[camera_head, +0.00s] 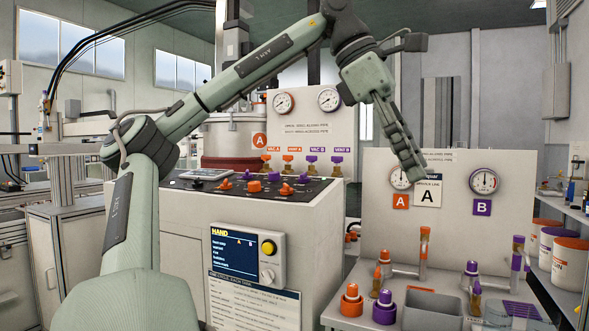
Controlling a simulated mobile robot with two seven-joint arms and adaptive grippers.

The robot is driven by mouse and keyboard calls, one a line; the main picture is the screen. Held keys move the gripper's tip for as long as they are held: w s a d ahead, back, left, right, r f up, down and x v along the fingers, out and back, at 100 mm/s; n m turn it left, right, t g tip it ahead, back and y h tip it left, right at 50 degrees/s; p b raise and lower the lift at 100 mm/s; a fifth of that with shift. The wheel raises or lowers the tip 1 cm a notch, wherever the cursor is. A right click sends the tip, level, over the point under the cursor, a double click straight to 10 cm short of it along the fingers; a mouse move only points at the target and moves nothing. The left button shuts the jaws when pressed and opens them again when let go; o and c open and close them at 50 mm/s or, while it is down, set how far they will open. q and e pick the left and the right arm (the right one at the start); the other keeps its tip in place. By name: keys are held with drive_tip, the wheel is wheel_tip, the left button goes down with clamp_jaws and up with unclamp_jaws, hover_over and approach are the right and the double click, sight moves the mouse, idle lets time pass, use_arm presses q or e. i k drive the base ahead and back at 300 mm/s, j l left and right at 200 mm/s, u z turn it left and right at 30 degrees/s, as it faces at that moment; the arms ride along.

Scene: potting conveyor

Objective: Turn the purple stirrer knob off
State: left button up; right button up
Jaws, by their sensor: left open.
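Several small purple knobs stand on the dark sloped top of the control console (330,205), among orange ones. One purple knob (274,177) is near the middle of that panel and another purple knob (303,179) is to its right. Their labels are too small to read, so I cannot tell which is the stirrer knob or how it is set. My left gripper (412,178) is open, hangs pointing down to the right of the console and looks clear of all knobs. Its fingers are seen nearly side-on. My right gripper is not in view.
Valves with orange and purple handles line the console's back edge, below two gauges (328,99). A HAND display (234,250) is on the console front. At right, a white bench backboard (510,240) carries gauges A and B, with orange and purple capped bottles below.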

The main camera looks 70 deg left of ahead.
sight(303, 178)
drive_tip(key=j, duration=1.2)
drive_tip(key=i+j, duration=0.1)
drive_tip(key=j, duration=1.1)
